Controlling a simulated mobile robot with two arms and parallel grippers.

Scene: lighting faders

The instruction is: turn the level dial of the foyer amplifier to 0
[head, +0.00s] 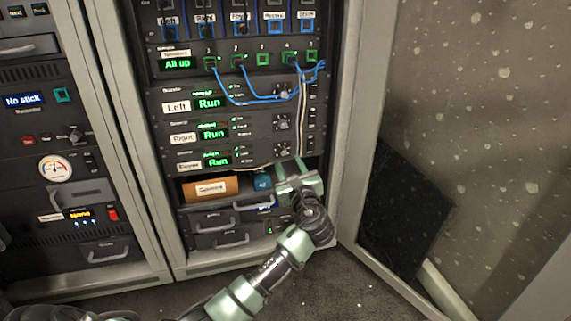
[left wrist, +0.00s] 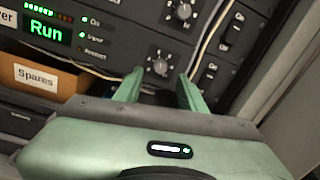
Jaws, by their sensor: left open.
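The foyer amplifier (head: 218,160) is the lowest of three similar units in the rack, with a green "Run" display. Its level dial (left wrist: 163,66) is a small dark knob with a pale pointer, seen in the left wrist view just beyond and between my fingertips. I cannot read its setting. My left gripper (head: 292,168) is in front of the lower right of this amplifier; in the left wrist view its green fingers (left wrist: 160,88) are apart, with nothing held. In the head view the gripper's tip is close below the dial. My right gripper is not in view.
The right amplifier's dial (head: 281,123) sits above. An orange "Spares" box (head: 210,187) and a blue item (head: 262,183) lie on the shelf below. A pale cable (head: 301,110) hangs beside the dials, near rocker switches (left wrist: 208,72). An open door (head: 410,215) stands right.

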